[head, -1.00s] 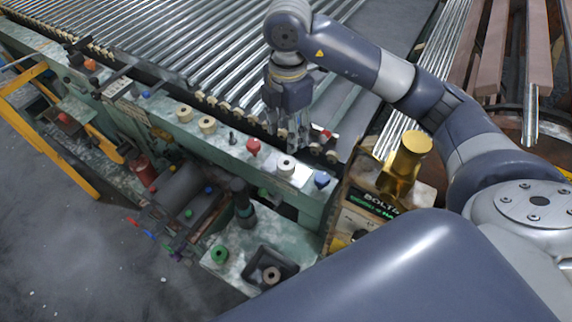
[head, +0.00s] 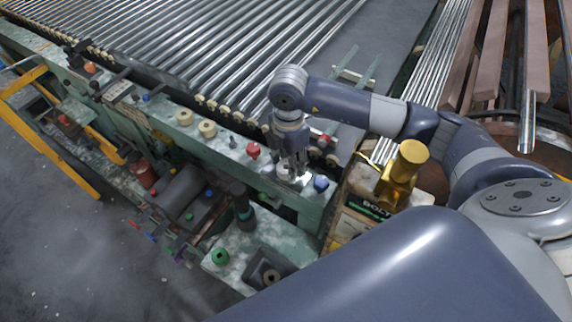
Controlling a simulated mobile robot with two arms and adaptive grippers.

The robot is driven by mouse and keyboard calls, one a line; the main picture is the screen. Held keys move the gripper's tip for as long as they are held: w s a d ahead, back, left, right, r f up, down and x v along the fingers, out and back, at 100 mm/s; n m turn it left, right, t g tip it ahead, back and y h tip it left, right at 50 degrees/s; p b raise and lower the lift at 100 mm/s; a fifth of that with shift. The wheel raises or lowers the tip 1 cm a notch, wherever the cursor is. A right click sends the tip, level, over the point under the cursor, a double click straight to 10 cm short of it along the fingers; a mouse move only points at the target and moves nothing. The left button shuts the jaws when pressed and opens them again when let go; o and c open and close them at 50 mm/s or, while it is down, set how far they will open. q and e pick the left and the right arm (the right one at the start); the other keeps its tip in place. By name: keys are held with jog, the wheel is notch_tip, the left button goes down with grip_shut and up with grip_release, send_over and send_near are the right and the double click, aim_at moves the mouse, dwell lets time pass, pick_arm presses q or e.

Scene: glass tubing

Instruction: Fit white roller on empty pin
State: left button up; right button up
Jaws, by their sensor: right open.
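The white roller (head: 282,171) sits on the green machine rail (head: 217,151), mostly covered by my right gripper (head: 291,171). That gripper points down with its fingers open at the roller; I cannot tell whether they touch it. A bare dark pin (head: 232,142) stands upright on the rail to the left, between a cream roller (head: 207,129) and a red knob (head: 253,150). My left gripper is out of view.
A blue knob (head: 321,183) stands close to the right of my gripper. Another cream roller (head: 184,116) is further left. A gold cylinder (head: 409,161) stands by the Bolts box (head: 362,210). Glass tubes (head: 205,50) lie behind.

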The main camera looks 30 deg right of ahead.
jog(key=shift+f, duration=0.5)
jog(key=c, duration=0.8)
jog(key=shift+r, duration=0.15)
